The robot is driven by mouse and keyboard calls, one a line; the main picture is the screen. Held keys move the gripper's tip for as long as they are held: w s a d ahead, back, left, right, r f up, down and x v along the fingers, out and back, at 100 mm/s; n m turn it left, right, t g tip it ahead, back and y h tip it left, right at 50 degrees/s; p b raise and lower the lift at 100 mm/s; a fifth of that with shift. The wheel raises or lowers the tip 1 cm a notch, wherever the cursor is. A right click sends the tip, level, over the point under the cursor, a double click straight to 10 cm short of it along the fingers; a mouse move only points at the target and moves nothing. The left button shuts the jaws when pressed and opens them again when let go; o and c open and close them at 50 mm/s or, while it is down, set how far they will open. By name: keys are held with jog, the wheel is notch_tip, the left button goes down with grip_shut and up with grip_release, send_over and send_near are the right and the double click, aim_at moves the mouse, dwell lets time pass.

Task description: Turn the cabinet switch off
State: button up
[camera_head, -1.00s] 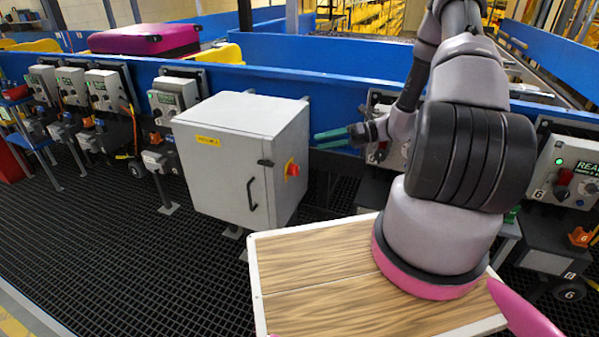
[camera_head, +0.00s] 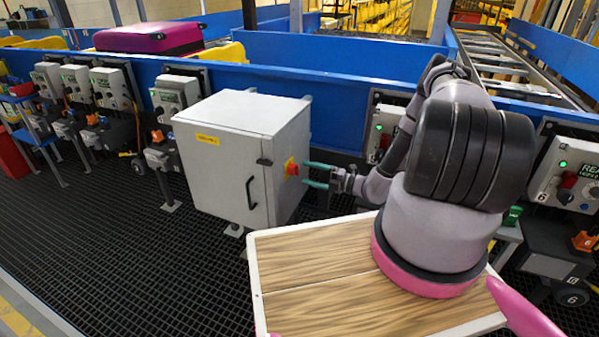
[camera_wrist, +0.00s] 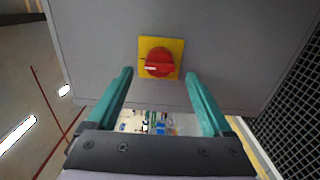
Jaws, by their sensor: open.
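The grey cabinet (camera_head: 225,165) stands left of my arm, with a yellow label and a black handle on its front. Its red rotary switch (camera_head: 292,169) sits on a yellow plate on the side facing my gripper. In the wrist view the red switch (camera_wrist: 159,63) lies ahead, between and beyond the fingertips, with a pale mark on its left. My gripper (camera_head: 311,174) has two teal fingers, open and empty, pointing at the switch. The fingertips (camera_wrist: 158,75) sit either side of the yellow plate in the wrist view. I cannot tell whether they touch the panel.
A wood-topped board with a white rim (camera_head: 252,262) lies below my arm. The blue conveyor wall (camera_head: 340,87) runs behind the cabinet. A control box (camera_head: 568,170) stands at the right, and several more stand at the left. Dark grating in front of the cabinet is clear.

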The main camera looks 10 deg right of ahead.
aim_at(294, 170)
jog(key=shift+x, duration=2.1)
grip_shut()
jog(key=shift+n, duration=9)
jog(key=shift+f, duration=0.1)
